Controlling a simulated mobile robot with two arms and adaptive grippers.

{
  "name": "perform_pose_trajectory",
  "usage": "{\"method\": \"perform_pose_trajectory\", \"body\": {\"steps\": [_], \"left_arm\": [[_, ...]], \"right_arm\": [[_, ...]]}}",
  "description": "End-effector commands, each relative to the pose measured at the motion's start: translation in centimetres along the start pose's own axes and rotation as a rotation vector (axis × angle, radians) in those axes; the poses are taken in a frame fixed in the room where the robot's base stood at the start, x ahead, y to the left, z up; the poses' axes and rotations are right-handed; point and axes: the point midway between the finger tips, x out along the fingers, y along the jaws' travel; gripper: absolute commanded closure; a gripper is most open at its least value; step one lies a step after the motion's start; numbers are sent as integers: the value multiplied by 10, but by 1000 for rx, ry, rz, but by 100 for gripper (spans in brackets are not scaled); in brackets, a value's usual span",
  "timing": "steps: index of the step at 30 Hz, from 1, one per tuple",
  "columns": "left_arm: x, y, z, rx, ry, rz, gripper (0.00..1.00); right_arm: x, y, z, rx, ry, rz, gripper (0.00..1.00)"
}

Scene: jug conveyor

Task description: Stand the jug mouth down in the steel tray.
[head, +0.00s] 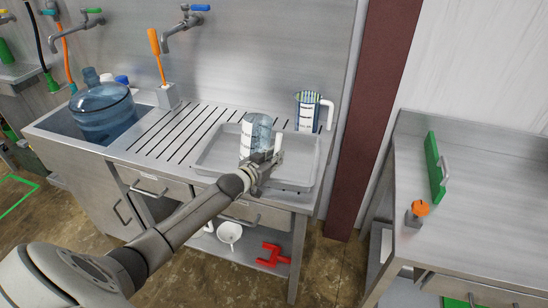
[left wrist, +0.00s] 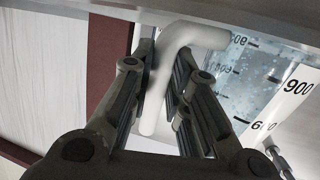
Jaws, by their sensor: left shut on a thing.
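A clear measuring jug (head: 257,130) with a white scale is at the shallow steel tray (head: 214,160) on the sink counter. My left gripper (head: 262,163) is shut on the jug's white handle, which shows between the fingers in the left wrist view (left wrist: 155,100). In that view the jug's wall (left wrist: 230,85) with its 600 and 900 marks is right of the fingers. The handle's joined end and the 900 mark lie toward the steel surface, so the jug looks mouth down. Its lower edge is hidden, and I cannot tell whether it touches the tray. My right gripper is out of view.
A second jug (head: 307,112) with a white handle stands behind the tray at the right. A large blue water bottle (head: 100,110) is in the sink at left. An orange-handled brush (head: 155,55) stands in a holder. A brown post (head: 373,110) separates the right bench (head: 480,190).

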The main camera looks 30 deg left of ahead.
Motion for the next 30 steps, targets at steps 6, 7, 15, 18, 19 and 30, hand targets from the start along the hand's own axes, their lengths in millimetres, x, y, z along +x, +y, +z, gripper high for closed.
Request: {"method": "perform_pose_trajectory", "body": {"steps": [6,7,15,18,19,30], "left_arm": [[1,0,3,0,1,0,100],[1,0,4,0,1,0,100],[2,0,8,0,1,0,100],[3,0,9,0,1,0,100],[3,0,10,0,1,0,100],[3,0,12,0,0,0,100]], "right_arm": [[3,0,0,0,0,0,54],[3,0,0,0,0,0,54],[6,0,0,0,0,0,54],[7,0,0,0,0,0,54],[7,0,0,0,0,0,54],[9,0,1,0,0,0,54]]}}
